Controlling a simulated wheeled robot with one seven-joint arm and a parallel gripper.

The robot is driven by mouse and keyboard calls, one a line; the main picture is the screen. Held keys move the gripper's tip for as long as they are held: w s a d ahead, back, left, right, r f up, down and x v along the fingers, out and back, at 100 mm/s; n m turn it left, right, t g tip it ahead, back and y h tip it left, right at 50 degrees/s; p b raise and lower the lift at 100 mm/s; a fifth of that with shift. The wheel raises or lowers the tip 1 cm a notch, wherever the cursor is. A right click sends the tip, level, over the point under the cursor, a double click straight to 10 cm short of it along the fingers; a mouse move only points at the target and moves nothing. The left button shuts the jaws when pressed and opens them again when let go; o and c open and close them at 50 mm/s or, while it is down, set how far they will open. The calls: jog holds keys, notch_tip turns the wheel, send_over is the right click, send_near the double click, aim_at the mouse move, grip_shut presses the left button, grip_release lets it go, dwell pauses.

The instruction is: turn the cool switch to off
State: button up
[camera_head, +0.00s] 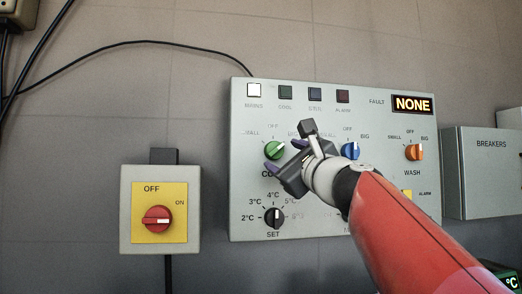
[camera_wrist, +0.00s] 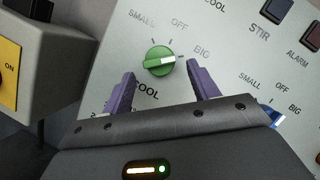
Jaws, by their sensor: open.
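The cool switch is a green round knob (camera_head: 275,150) on the grey control panel (camera_head: 240,120), labelled SMALL, OFF and BIG. In the wrist view the green knob (camera_wrist: 157,63) has its white pointer turned toward BIG, to the right of OFF. My gripper (camera_head: 283,154) is open in front of the panel by the knob. In the wrist view its two purple fingers (camera_wrist: 161,70) stand to the left and right of the knob, with a gap on each side. Whether the fingertips reach the knob's depth is hard to tell. The COOL label is partly hidden.
A blue knob (camera_head: 350,150) and an orange knob (camera_head: 414,152) are to the right, and a black SET knob (camera_head: 274,217) is below. A yellow-faced box with a red switch (camera_head: 156,218) is at left. The fault display (camera_head: 412,104) reads NONE.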

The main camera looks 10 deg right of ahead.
aim_at(278, 151)
jog(key=shift+p+x, duration=0.3)
jog(key=shift+x, duration=1.2)
jog(key=c, duration=1)
jog(key=shift+o, duration=0.2)
jog(key=shift+d+n, duration=0.1)
jog(key=shift+n, duration=0.2)
jog(key=n, duration=0.2)
jog(key=n+g+y+p, duration=0.1)
jog(key=n, duration=0.1)
jog(key=n+g+p, duration=0.1)
jog(key=n, duration=0.1)
jog(key=shift+d+r, duration=0.1)
jog(key=shift+r, duration=0.2)
jog(key=shift+n+g+p, duration=1)
jog(key=shift+n+p, duration=0.2)
jog(key=shift+n, duration=0.9)
